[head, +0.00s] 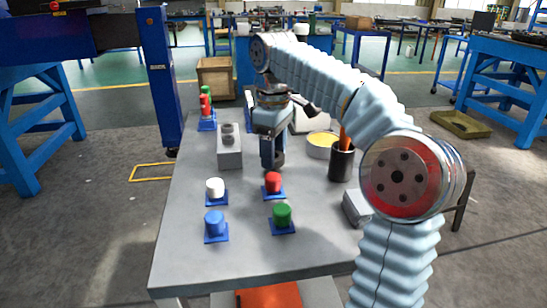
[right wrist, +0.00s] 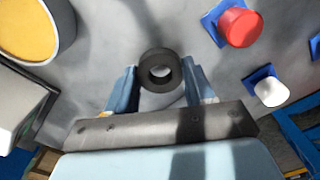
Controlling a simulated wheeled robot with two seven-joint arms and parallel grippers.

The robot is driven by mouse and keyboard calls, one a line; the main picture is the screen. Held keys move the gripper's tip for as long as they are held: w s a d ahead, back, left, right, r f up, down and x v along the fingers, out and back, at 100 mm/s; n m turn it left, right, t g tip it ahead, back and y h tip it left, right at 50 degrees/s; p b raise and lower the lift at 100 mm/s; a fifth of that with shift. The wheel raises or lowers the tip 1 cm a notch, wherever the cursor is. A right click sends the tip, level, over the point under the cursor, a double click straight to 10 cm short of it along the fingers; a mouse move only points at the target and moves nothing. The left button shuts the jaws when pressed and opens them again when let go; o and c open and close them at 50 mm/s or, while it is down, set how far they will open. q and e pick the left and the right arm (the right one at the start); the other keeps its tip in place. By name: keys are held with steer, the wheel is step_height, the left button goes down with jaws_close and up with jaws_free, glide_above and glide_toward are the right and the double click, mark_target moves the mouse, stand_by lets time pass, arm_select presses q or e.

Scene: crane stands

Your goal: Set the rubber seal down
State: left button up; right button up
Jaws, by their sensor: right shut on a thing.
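The rubber seal (right wrist: 146,72) is a thick black ring between the two fingertips of my right gripper (right wrist: 160,82) in the right wrist view. My right gripper (head: 272,164) is shut on it and points down over the middle of the grey table (head: 190,262). In the head view the fingers mostly hide the seal; only a dark bit shows near their tips, just behind the red cap (head: 273,181). I cannot tell whether the seal touches the table. My left gripper is not in view.
White (head: 215,186), blue (head: 214,222) and green (head: 282,213) caps stand on blue bases in front. A grey block (head: 230,157) is left of the gripper. A yellow-filled bowl (head: 321,147) and a black cup (head: 342,165) stand right. The front table edge is clear.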

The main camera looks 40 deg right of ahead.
steer(key=shift+f, duration=0.6)
steer(key=o, duration=1)
steer(key=shift+f, duration=0.15)
